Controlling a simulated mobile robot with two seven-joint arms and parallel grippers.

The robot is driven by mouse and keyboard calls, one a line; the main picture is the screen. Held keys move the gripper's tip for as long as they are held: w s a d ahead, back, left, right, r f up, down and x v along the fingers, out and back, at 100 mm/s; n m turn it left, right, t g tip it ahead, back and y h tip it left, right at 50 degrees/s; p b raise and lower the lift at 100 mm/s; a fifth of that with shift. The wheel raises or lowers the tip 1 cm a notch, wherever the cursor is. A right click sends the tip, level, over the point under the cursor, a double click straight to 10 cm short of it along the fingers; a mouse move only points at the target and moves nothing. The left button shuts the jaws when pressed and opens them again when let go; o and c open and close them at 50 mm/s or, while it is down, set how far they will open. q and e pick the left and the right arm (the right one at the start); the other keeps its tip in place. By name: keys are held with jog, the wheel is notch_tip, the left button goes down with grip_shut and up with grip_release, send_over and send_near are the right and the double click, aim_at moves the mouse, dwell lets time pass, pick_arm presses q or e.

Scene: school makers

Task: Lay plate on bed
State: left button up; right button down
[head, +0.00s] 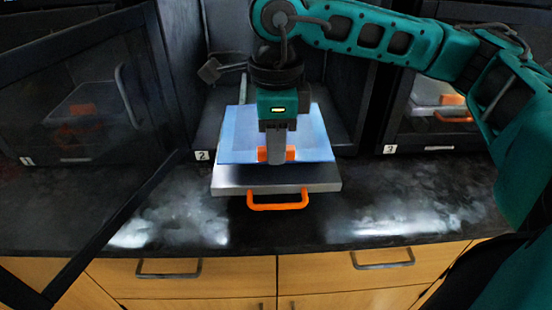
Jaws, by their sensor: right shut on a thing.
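My right gripper (277,155) points down at the front of a light blue plate (235,135) in the middle of the head view. It is shut on the plate's orange front handle (263,154). The plate lies over a grey metal bed (325,187) with an orange handle (278,205) at its front. The bed sticks out of the open printer bay marked 2. The plate's back edge reaches into the bay; whether it touches the bed I cannot tell. My left gripper is not in view.
An open dark door (125,120) swings out on the left. Another printer marked 3 (435,115) stands on the right behind its door. The black counter (385,215) is clear on both sides of the bed. Wooden drawers (190,282) lie below.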

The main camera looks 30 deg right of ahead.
notch_tip(320, 180, down, 3)
jog(key=shift+r, duration=0.1)
jog(key=shift+f, duration=0.3)
jog(key=shift+f+b, duration=0.2)
jog(key=shift+b, duration=0.25)
jog(key=c, duration=1.3)
grip_release()
jog(key=shift+r, duration=0.1)
jog(key=shift+o, duration=1)
